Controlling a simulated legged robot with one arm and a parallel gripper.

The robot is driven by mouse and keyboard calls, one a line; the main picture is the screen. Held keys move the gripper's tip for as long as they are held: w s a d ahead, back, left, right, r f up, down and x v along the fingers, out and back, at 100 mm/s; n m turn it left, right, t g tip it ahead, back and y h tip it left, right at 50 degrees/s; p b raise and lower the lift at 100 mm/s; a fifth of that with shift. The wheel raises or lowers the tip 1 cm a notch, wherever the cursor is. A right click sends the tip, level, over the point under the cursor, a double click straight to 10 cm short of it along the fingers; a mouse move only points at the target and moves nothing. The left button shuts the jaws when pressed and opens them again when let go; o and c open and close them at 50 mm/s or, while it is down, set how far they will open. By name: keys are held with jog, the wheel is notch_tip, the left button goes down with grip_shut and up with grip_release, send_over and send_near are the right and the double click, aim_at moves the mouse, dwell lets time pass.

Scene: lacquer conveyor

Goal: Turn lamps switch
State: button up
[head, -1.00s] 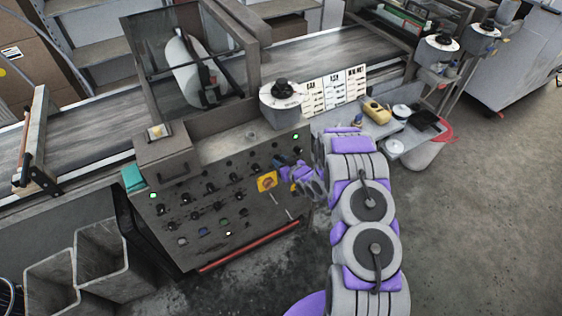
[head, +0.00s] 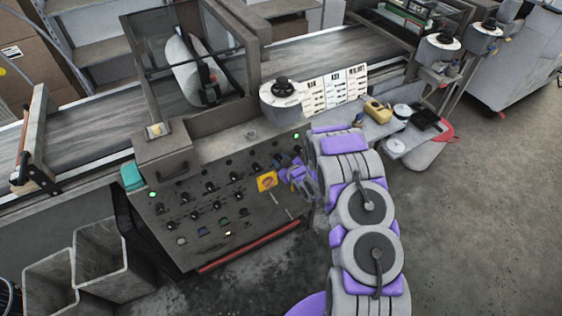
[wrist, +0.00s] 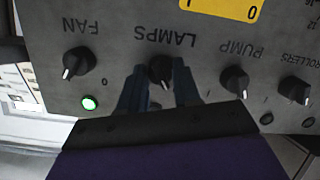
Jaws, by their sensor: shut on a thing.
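The lamps switch (wrist: 161,69) is a black rotary knob with a pale pointer mark, under the label LAMPS, which reads upside down in the wrist view. My gripper (wrist: 160,82) is shut on this knob, one dark finger on each side of it. In the head view my gripper (head: 288,170) is at the upper right part of the grey control panel (head: 210,258). The knob itself is hidden there by my gripper and arm.
In the wrist view a fan knob (wrist: 75,62) with a lit green lamp (wrist: 89,102) is on the left. A pump knob (wrist: 235,80) and a rollers knob (wrist: 294,90) are on the right. A yellow plate (head: 267,181) is close to my gripper.

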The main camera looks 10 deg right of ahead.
jog(key=shift+f, duration=0.1)
jog(key=o, duration=1)
jog(key=shift+o, duration=0.2)
jog(key=p+v, duration=0.2)
jog(key=v, duration=1.5)
jog(key=shift+p, duration=0.4)
jog(key=shift+s+d, duration=0.1)
jog(key=shift+d, duration=0.1)
